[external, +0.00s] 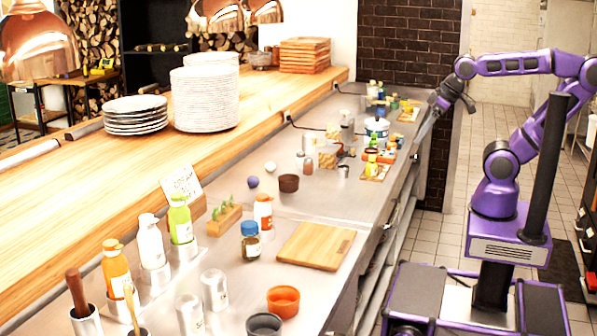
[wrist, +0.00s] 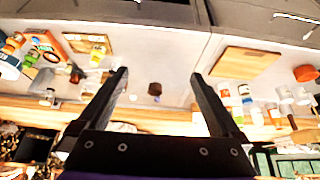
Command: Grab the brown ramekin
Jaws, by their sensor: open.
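The brown ramekin (external: 289,183) is a small dark cup standing upright on the steel counter, left of centre in the external view. In the wrist view the brown ramekin (wrist: 155,89) appears small, between my two fingers in the picture but well away from them. My gripper (wrist: 159,73) is open and empty, its fingers wide apart. In the external view my gripper (external: 438,104) hangs at the counter's far right edge, well to the right of the ramekin and apart from it. Its fingertips are small and hard to make out there.
A cutting board (external: 316,246), an orange ramekin (external: 283,301) and a grey bowl (external: 265,325) are nearer the camera. Bottles and a white pot (external: 376,131) crowd the far counter. A white ball (external: 270,167) and a dark ball (external: 253,182) sit left of the brown ramekin. Counter to its right is clear.

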